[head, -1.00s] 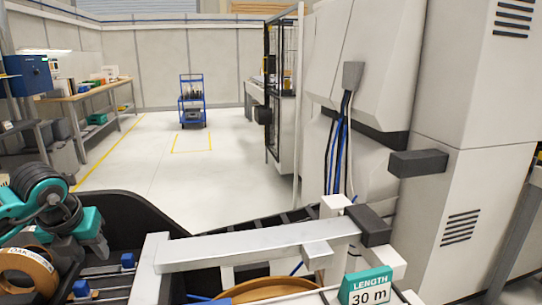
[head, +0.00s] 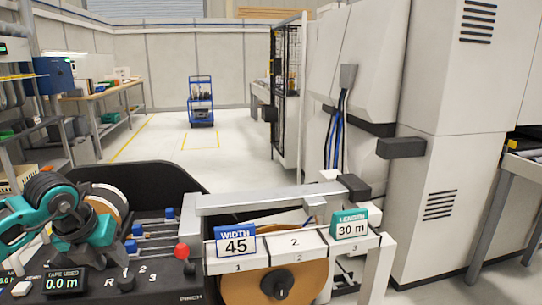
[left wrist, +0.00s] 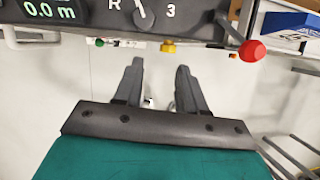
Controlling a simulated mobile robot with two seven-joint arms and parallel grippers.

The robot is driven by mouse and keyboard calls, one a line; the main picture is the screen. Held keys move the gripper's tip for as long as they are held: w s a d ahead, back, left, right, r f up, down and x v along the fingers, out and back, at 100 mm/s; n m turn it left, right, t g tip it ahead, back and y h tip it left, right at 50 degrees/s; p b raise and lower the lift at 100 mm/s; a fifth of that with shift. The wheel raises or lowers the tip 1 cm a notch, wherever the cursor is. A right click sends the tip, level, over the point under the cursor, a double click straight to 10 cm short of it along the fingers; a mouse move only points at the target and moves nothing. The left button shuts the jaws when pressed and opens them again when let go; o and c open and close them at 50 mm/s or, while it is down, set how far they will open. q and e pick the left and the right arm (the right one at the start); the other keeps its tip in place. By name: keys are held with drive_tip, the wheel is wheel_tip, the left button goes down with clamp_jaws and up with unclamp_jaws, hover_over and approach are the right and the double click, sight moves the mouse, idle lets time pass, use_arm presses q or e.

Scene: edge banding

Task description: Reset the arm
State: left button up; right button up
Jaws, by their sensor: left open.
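My left gripper shows in the left wrist view (left wrist: 155,85) with its two dark fingers spread apart and nothing between them. In that view the edge of the control panel (left wrist: 205,22) lies beyond the fingertips, apart from them. My teal and black left arm (head: 55,205) reaches in at the left of the head view, and its fingers are not clear there. My right gripper is not in view.
The edge-banding machine has a tape-used display (head: 65,283), a red-knobbed lever (head: 182,251), a WIDTH 45 sign (head: 236,243) and a LENGTH 30 m sign (head: 350,227). A brown roll (head: 105,203) stands behind my arm. Open floor (head: 170,165) lies beyond, with a blue cart (head: 201,100).

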use_arm(q)
drive_tip(key=d+f+m+g+h, duration=0.1)
drive_tip(key=d+f+h, duration=0.4)
drive_tip(key=d, duration=0.7)
drive_tip(key=s+d+r+n+t+h, duration=0.2)
drive_tip(key=s+d+n+h, duration=0.1)
drive_tip(key=d+h, duration=0.3)
drive_tip(key=s+d+r+n+t+h, duration=0.1)
drive_tip(key=s+d+n+t+h, duration=0.15)
drive_tip(key=d+h, duration=0.4)
drive_tip(key=s+a+f+n+t+y+p, duration=0.15)
drive_tip(key=f+n+t+y, duration=0.35)
drive_tip(key=n, duration=0.5)
drive_tip(key=a+f+n+t+y, duration=0.3)
drive_tip(key=f+n+y, duration=0.2)
drive_tip(key=n+y, duration=0.4)
drive_tip(key=s+a+f+n+g+y, duration=0.1)
drive_tip(key=s+f+n+g, duration=0.4)
drive_tip(key=s+f, duration=0.5)
drive_tip(key=shift+a+f+n+y, duration=0.3)
drive_tip(key=shift+f+n, duration=0.3)
drive_tip(key=shift+n, duration=0.45)
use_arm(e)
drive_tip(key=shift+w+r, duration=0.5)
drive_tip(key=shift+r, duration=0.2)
use_arm(q)
drive_tip(key=shift+r, duration=0.1)
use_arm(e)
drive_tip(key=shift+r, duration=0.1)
